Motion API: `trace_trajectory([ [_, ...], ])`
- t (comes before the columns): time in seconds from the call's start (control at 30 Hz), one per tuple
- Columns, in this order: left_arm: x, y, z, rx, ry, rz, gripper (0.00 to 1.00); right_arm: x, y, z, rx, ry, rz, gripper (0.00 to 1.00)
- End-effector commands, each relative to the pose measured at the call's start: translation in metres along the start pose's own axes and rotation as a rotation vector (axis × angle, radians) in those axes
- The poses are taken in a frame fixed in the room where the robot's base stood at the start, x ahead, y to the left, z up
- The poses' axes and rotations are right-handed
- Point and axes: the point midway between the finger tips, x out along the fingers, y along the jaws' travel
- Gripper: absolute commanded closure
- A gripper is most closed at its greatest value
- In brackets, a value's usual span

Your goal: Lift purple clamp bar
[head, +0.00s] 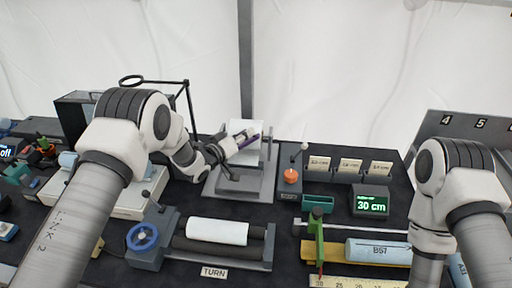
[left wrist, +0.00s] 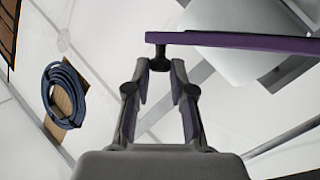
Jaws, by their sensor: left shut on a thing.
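The purple clamp bar (head: 252,140) shows in the head view at the grey stand (head: 240,183) with a white sheet (head: 243,127) at its upper part. In the left wrist view the purple bar (left wrist: 250,42) runs from the middle to the right edge, with a dark knob under its left end. My left gripper (head: 232,144) reaches the bar from the left. In the left wrist view my left gripper (left wrist: 160,66) has its fingertips closed around that knob. Whether the bar touches the stand is hidden by the gripper. Only my right arm shows, not its gripper.
In front is a roller device with a white roll (head: 217,232) and a blue handwheel (head: 143,237). To the right are an orange knob (head: 291,175), small label cards (head: 350,166) and a green display (head: 372,203). A blue cylinder (head: 378,250) lies near the right arm.

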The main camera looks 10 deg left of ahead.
Motion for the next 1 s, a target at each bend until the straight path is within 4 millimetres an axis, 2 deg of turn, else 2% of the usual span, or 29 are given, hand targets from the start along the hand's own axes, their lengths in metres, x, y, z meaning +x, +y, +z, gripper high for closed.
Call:
trace_trajectory([
  [0.03,-0.003,-0.004,-0.005,-0.035,0.022,0.017,1.0,0.009,0.0,0.0,0.0,0.0,0.0,1.0],
  [0.5,-0.04,-0.038,-0.058,-0.415,0.194,0.177,1.0,0.06,0.001,0.0,0.0,0.0,0.0,1.0],
  [0.8,-0.062,-0.066,-0.08,-0.626,0.289,0.266,1.0,0.094,0.001,0.0,0.0,0.0,0.0,1.0],
  [1.0,-0.071,-0.079,-0.088,-0.72,0.332,0.305,1.0,0.108,0.001,0.0,0.0,0.0,0.0,1.0],
])
